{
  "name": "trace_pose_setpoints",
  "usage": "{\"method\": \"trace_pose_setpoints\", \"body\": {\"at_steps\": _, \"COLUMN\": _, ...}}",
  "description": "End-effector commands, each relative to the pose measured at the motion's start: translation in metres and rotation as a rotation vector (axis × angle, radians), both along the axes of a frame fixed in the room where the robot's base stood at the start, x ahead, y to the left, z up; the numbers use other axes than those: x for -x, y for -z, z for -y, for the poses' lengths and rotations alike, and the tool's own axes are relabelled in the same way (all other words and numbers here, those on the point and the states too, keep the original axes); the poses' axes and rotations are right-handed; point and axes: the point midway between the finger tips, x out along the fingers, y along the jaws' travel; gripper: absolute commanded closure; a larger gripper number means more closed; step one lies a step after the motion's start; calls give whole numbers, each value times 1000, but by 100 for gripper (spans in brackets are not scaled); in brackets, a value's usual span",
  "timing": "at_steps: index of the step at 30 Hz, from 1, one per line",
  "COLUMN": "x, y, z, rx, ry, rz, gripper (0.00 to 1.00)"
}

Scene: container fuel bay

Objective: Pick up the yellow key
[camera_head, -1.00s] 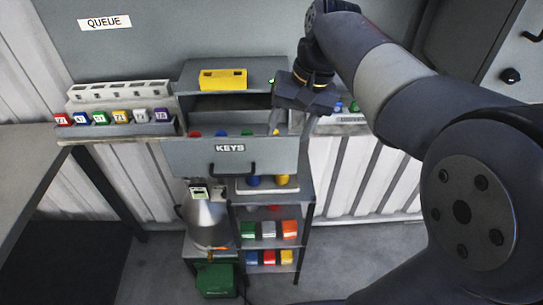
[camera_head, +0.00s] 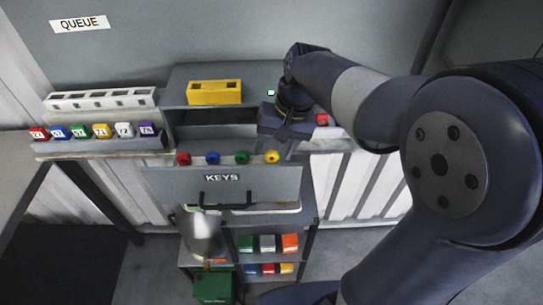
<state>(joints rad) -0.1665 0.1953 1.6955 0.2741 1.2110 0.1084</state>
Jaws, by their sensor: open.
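The yellow key (camera_head: 272,157) shows as a round yellow head at the right end of a row in the open drawer marked KEYS (camera_head: 165,182). Red (camera_head: 184,158), blue (camera_head: 212,157) and green (camera_head: 242,157) heads stand to its left. My gripper (camera_head: 284,147) is open, pointing down just above and to the right of the yellow head in the picture. Its fingers are small and partly blend with the grey cabinet. It holds nothing that I can see, and I cannot tell the exact gap to the key. The lower part of the key is hidden behind the drawer front.
A yellow block with slots (camera_head: 214,92) sits on the cabinet top behind the drawer. A shelf at left holds several coloured tagged blocks (camera_head: 100,131) and a white slotted rack (camera_head: 100,99). Below are a metal vessel (camera_head: 203,238), a green box (camera_head: 213,287) and shelves of coloured blocks (camera_head: 268,243).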

Motion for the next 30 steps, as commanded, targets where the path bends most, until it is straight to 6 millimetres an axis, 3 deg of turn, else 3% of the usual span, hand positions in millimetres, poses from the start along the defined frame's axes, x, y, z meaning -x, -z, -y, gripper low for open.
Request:
{"method": "trace_pose_setpoints", "body": {"at_steps": 9, "x": 0, "y": 8, "z": -2, "rx": 0, "ry": 0, "rz": 1, "gripper": 46}}
{"method": "trace_pose_setpoints", "body": {"at_steps": 27, "x": 0, "y": 8, "z": -2, "rx": 0, "ry": 0, "rz": 1, "gripper": 94}}
{"method": "trace_pose_setpoints", "body": {"at_steps": 30, "x": 0, "y": 7, "z": -2, "rx": 0, "ry": 0, "rz": 1, "gripper": 94}}
